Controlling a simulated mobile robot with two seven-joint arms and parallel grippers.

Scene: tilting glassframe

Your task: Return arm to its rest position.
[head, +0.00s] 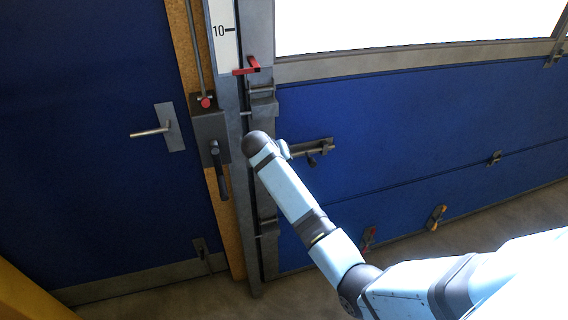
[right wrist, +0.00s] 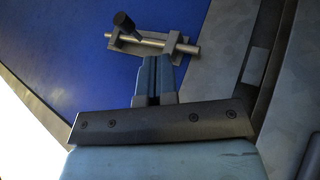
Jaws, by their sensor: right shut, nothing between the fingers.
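My right arm (head: 290,190) reaches in from the lower right of the head view, in front of the blue panel with the window. Its far end overlaps the metal post, and the fingers cannot be made out there. In the right wrist view my right gripper (right wrist: 156,62) is shut and empty. Its fingertips point toward a metal slide bolt (right wrist: 150,43) with a black knob and appear just short of it or touching it; the gap is hard to judge. The bolt also shows in the head view (head: 313,148), just right of the arm's end. My left gripper is out of view.
A blue door (head: 90,150) with a lever handle (head: 152,131) stands at the left. A box with a dark lever (head: 219,170) and a post with a red pointer (head: 248,67) are close to my arm.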

